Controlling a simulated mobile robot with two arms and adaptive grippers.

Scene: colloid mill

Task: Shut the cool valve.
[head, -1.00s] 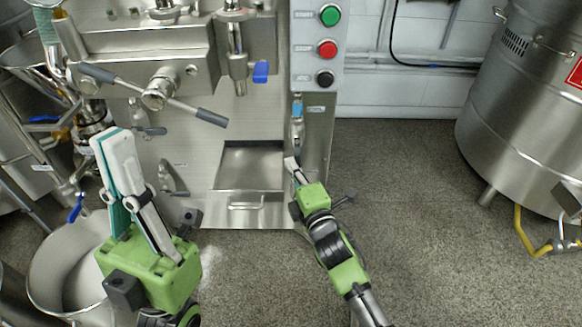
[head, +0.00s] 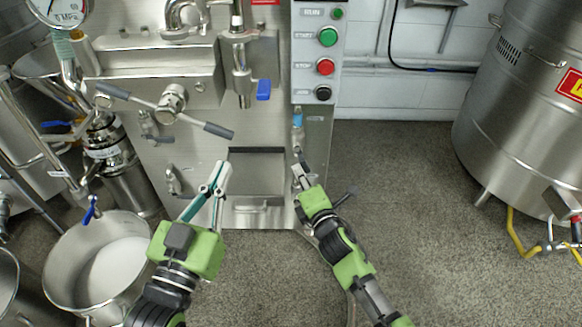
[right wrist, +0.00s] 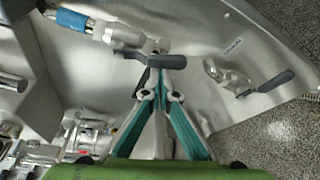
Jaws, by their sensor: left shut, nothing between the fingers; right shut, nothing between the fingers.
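The valve with a blue fitting (head: 297,125) is on the machine's front below the button panel, beside a small label too blurred to read. In the right wrist view its blue fitting (right wrist: 72,18) and dark lever (right wrist: 150,57) show. My right gripper (head: 299,168) is shut and empty just below that valve. In the right wrist view its fingertips (right wrist: 164,66) are at the lever, touching or very close; I cannot tell which. A second valve (right wrist: 225,75) with a dark handle and label is to the right there. My left gripper (head: 223,168) is shut and empty before the machine's recess.
The button panel (head: 322,60) is above the right gripper. A long crossbar handle (head: 172,105) and a blue-handled tap (head: 263,90) stick out of the machine. A steel bowl (head: 55,265) is at lower left, a large steel tank (head: 510,130) at right. Floor between is clear.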

